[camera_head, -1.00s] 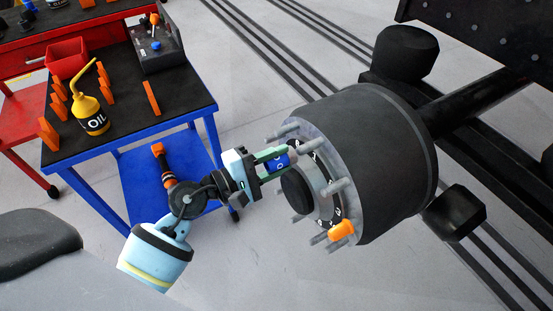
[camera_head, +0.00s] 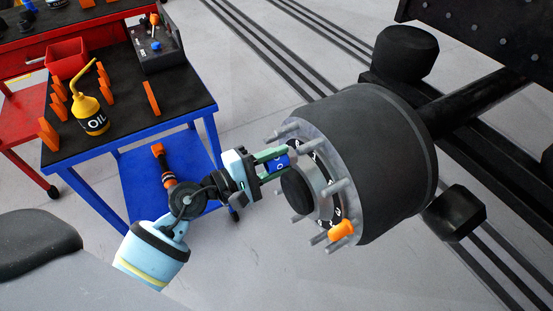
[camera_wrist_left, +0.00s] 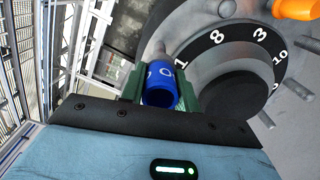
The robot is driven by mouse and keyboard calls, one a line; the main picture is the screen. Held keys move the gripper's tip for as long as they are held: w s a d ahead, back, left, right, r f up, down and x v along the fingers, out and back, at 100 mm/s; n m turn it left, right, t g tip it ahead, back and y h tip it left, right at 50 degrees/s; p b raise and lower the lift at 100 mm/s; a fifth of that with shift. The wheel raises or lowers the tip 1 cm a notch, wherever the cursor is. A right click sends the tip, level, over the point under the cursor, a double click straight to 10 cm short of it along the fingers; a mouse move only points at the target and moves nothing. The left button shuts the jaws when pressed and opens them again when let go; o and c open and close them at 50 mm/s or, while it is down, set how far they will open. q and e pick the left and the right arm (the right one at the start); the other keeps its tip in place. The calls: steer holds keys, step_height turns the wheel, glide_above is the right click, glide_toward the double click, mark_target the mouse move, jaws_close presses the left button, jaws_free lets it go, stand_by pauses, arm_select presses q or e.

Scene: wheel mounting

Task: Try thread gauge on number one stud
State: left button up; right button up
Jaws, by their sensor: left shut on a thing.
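My left gripper (camera_head: 276,162) is shut on the blue thread gauge (camera_head: 279,163), a short hollow cylinder with white marks. In the left wrist view the gauge (camera_wrist_left: 160,86) sits between the green fingers, its open end towards the camera. The hub (camera_head: 315,165) carries several grey studs around a black numbered ring. A stud (camera_wrist_left: 154,50) shows just beyond the gauge and looks roughly in line with it, near the numeral 1 on the ring (camera_wrist_left: 218,38). I cannot tell whether the gauge touches or surrounds the stud tip. My right gripper is out of view.
An orange cap (camera_head: 341,230) sits at a lower stud of the hub. The large dark drum (camera_head: 385,160) is behind the studs. A blue cart (camera_head: 130,126) at left carries an oil can (camera_head: 90,115), orange pieces and a red bin (camera_head: 67,57).

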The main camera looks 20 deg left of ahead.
mark_target(307, 145)
arm_select(q)
steer(key=shift+x, duration=1)
steer(key=shift+x, duration=1.45)
steer(key=shift+w+d, duration=0.4)
steer(key=shift+w, duration=0.15)
steer(key=shift+w+d, duration=0.45)
steer(key=shift+w, duration=0.1)
